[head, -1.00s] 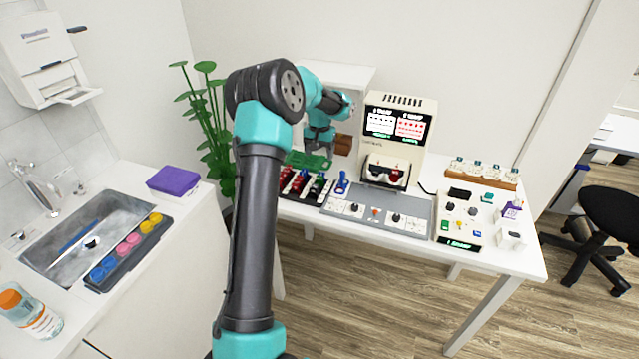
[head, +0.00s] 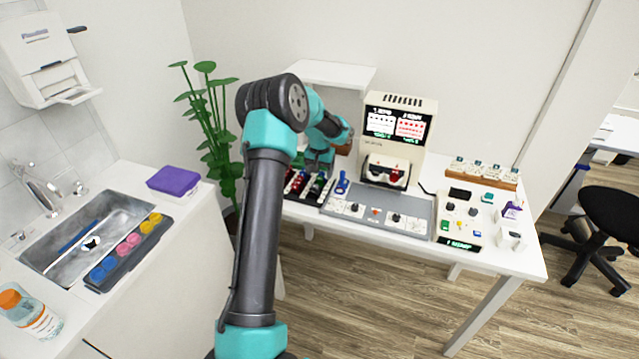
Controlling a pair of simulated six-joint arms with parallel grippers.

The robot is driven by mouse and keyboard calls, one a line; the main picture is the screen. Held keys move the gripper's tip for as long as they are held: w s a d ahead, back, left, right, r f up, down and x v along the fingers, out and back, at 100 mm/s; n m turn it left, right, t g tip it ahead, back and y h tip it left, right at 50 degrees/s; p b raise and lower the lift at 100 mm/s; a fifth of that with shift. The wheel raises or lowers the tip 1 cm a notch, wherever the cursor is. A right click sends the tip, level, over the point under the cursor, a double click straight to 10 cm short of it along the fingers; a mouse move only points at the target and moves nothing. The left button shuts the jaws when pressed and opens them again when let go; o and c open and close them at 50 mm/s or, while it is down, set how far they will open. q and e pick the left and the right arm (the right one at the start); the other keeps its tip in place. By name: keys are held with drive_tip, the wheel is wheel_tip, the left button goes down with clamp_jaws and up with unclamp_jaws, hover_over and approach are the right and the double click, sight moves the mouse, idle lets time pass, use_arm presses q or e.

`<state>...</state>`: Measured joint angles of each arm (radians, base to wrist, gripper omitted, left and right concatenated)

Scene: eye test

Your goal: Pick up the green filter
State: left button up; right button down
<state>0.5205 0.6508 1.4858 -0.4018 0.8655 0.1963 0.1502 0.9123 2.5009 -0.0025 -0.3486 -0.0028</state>
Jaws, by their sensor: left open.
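My left gripper (head: 321,166) is open and points down over the back of a dark rack (head: 306,196) at the left end of the white table. The rack holds several small upright pieces, with red, dark and greenish parts. A greenish piece (head: 318,184) stands in it just below my fingers; I cannot tell whether it is the green filter or whether the fingers touch it. My left arm and gripper hide part of the rack's back and a green item behind it. My right gripper is not in view.
A blue piece (head: 342,182) stands right of the rack. A control box (head: 470,222) stands at right. A sink (head: 100,225) and purple case (head: 174,180) are at left.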

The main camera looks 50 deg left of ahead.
sight(319, 176)
use_arm(q)
drive_tip(key=shift+s+f, duration=0.1)
drive_tip(key=shift+f, duration=1.9)
drive_tip(key=shift+c, duration=0.3)
drive_tip(key=c, duration=0.9)
drive_tip(key=shift+r, duration=0.15)
drive_tip(key=shift+c, duration=0.2)
wheel_tip(319, 176, up, 10)
drive_tip(key=shift+f, duration=0.1)
drive_tip(key=shift+d, duration=0.1)
